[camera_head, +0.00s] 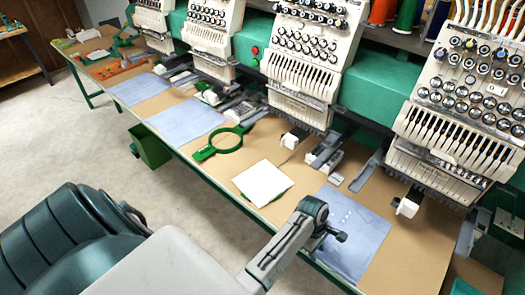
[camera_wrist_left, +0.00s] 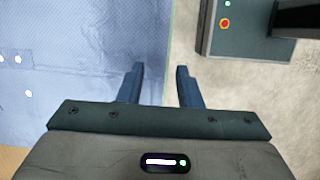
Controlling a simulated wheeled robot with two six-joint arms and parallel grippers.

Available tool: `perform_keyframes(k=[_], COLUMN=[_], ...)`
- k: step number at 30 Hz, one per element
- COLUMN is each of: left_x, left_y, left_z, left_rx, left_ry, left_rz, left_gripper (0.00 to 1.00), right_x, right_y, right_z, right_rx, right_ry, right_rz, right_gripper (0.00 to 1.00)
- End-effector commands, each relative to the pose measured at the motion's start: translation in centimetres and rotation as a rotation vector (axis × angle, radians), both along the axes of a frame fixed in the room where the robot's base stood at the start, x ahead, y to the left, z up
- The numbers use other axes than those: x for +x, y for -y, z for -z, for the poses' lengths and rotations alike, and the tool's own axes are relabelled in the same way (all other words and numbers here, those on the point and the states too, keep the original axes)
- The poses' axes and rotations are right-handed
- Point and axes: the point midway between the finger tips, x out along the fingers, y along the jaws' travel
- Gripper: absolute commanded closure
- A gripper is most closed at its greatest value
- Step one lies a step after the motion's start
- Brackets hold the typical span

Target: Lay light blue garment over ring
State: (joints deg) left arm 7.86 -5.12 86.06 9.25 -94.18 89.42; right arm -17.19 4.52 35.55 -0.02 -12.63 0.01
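A light blue garment (camera_head: 358,228) with small white dots lies flat at the table's front edge, at lower right in the head view. It also fills the left of the left wrist view (camera_wrist_left: 75,60), its edge between my fingers. Two more light blue cloths lie flat farther left, one in the middle (camera_head: 186,120) and one far (camera_head: 138,88). The green ring (camera_head: 202,155) lies on the table beyond a white square sheet (camera_head: 263,183). My left gripper (camera_head: 328,236) is over the near garment's left side. Its fingers (camera_wrist_left: 160,72) are apart and empty. My right gripper is not seen.
Embroidery machine heads (camera_head: 300,60) line the back of the long brown table (camera_head: 415,255). Grey clamps and small parts (camera_head: 325,150) lie beneath them. A green bin (camera_head: 150,146) hangs below the front edge. The floor (camera_head: 90,150) in front is clear.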

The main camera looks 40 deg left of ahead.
Motion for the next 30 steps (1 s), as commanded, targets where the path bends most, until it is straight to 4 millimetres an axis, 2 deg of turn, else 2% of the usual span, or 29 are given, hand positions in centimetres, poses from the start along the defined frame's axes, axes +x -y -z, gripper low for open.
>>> perform_keyframes(k=[5,10,17,30], left_x=[0.0,0.0,0.0,0.1], left_y=[0.0,0.0,0.0,0.0], left_z=[0.0,0.0,-0.4,-3.8], left_rx=[0.000,0.000,-0.001,-0.001], left_ry=[0.000,0.000,0.002,0.002], left_rz=[0.000,0.000,0.000,0.000], left_gripper=[0.68,1.00,1.00,1.00], right_x=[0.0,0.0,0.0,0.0], right_y=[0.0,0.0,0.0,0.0], right_z=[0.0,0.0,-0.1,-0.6], right_rx=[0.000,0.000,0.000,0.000], right_ry=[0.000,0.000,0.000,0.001], right_rz=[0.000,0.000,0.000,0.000], right_gripper=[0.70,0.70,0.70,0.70])
